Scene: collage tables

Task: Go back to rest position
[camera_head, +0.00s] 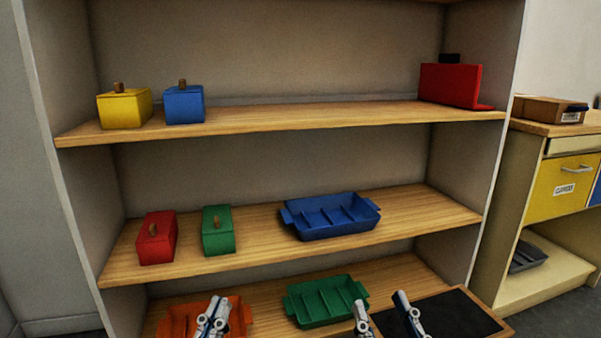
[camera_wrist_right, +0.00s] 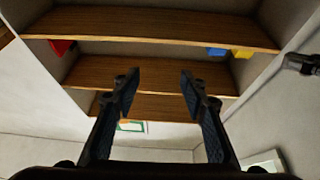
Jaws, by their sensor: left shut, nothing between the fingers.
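My left gripper (camera_head: 216,314) is at the bottom edge of the head view, in front of an orange tray on the lowest visible shelf. Its fingers are together, with nothing between them. My right gripper (camera_head: 384,312) is further right at the bottom edge, in front of a dark, wood-edged board, with its fingers spread apart. In the right wrist view the right gripper (camera_wrist_right: 160,84) is open and empty, with shelf boards beyond it.
A shelf unit fills the view. Its top board (camera_head: 300,116) holds yellow and blue boxes and a red holder. The middle board holds red and green boxes and a blue tray (camera_head: 335,230). Orange (camera_head: 177,320) and green trays (camera_head: 325,318) and the dark board (camera_head: 460,312) sit low.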

